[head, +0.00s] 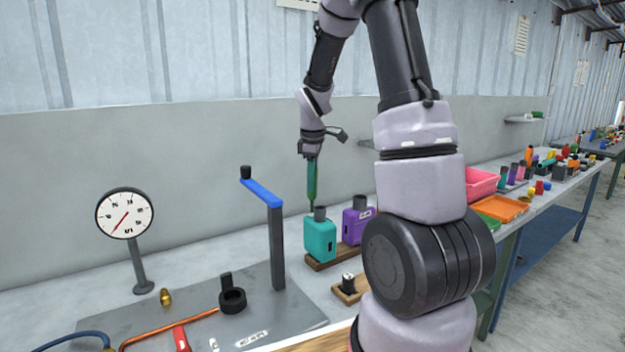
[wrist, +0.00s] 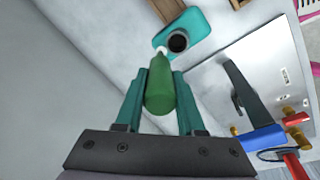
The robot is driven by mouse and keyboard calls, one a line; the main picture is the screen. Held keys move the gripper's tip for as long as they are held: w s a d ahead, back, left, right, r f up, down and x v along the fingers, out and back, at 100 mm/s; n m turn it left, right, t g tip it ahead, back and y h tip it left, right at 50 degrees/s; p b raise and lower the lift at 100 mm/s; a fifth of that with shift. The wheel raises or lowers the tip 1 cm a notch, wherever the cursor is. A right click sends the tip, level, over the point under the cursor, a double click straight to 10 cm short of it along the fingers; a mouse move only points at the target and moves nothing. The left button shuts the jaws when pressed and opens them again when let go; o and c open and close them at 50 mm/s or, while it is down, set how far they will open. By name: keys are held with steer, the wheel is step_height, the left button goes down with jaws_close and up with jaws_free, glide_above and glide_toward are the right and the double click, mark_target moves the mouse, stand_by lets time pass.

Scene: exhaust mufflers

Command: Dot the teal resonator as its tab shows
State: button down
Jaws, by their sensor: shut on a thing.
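The teal resonator (head: 320,237), a boxy body with a dark round neck on top, stands upright at the left end of a wooden rack. It also shows in the wrist view (wrist: 196,22), with its dark neck opening seen from above. My gripper (head: 312,165) points down above it, shut on a green marker (wrist: 160,88) with a pale tip. The marker's tip is close to the resonator's top beside the neck; I cannot tell whether it touches. The tab's markings cannot be made out.
A small block with a dark knob (head: 348,284) lies in front. A blue-handled post (head: 270,230) and a dial gauge (head: 125,213) stand left. Pink and orange trays (head: 497,208) lie right.

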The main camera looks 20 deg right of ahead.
steer(key=shift+f, duration=0.55)
stand_by(1.1)
steer(key=shift+s, duration=0.1)
steer(key=shift+r, duration=3.55)
